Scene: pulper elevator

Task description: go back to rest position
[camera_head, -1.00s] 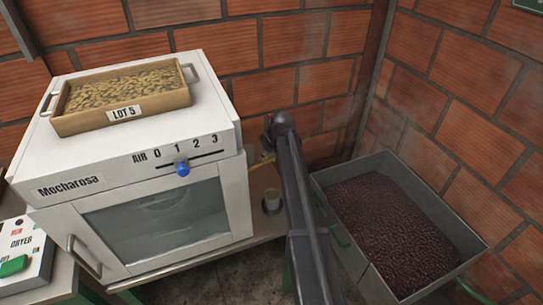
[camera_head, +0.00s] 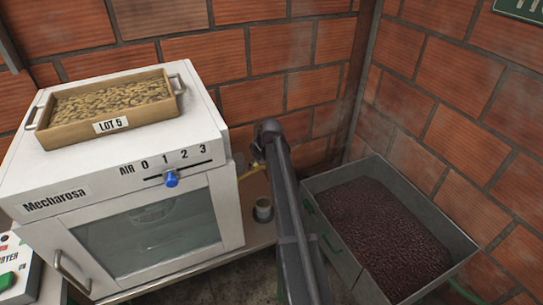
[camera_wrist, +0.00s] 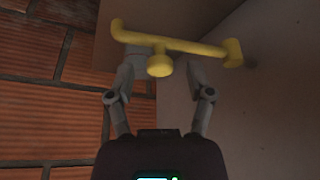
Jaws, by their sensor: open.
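My gripper (camera_wrist: 160,85) is open in the wrist view, with its two fingers apart. A yellow bar-shaped handle (camera_wrist: 195,45) with a round knob in its middle lies just beyond the fingertips, in front of a grey-white surface. I cannot tell whether the fingers touch it. In the head view my dark arm reaches up the middle, beside the right side of the white Mecharosa machine (camera_head: 45,165). The gripper's fingers are hidden there. A bit of yellow (camera_head: 250,172) shows between the machine and my arm.
A wooden tray (camera_head: 70,137) of beans marked LOT 5 sits on the machine. A cup (camera_head: 263,210) stands left of my arm. A metal bin (camera_head: 445,225) of dark red cherries is at the right. Brick walls stand close behind.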

